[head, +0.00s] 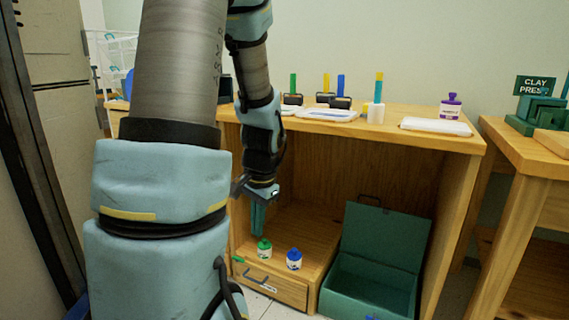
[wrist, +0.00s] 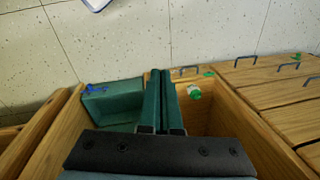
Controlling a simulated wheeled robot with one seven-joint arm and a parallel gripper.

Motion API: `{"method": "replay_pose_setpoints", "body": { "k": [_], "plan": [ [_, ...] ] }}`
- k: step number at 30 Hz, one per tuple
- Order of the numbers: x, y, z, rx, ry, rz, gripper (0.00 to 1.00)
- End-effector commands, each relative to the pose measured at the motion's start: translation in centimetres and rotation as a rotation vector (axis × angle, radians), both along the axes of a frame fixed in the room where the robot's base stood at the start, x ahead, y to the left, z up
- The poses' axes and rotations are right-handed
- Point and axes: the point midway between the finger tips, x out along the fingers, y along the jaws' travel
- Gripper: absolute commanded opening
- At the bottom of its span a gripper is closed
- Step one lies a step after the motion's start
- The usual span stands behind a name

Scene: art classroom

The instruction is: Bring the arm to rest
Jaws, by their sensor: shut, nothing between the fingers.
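My gripper (head: 257,218) points down in front of the wooden cabinet (head: 458,205), shown in the head view at the cabinet's open left part. Its two green fingers are together with nothing between them, as the wrist view also shows (wrist: 161,75). In the head view a green-capped bottle (head: 264,250) stands just below the fingertips, on top of the low drawer unit (head: 277,286). A blue-capped bottle (head: 294,260) stands to its right. In the wrist view the green-capped bottle (wrist: 194,92) is to the right of the fingers, apart from them.
An open green box (head: 372,285) with its lid up sits right of the drawer unit. The cabinet top holds rollers (head: 340,101), trays and a purple-capped bottle (head: 450,106). Another wooden table (head: 518,150) with a green clay press (head: 538,112) stands at the right.

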Motion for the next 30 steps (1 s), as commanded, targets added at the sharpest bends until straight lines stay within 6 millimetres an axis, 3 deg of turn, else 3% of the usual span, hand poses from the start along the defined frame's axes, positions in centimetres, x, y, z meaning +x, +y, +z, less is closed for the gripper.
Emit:
{"method": "replay_pose_setpoints", "body": {
  "k": [3,9,20,30],
  "plan": [
    [-2.9,0.3,1.2,-0.083,-0.025,0.239,0.00],
    [-7.0,0.5,2.4,-0.187,-0.053,0.589,0.00],
    [-6.8,0.3,10.3,-0.184,-0.050,0.579,0.00],
    [-6.7,0.3,21.1,-0.183,-0.050,0.577,0.00]
  ]
}}
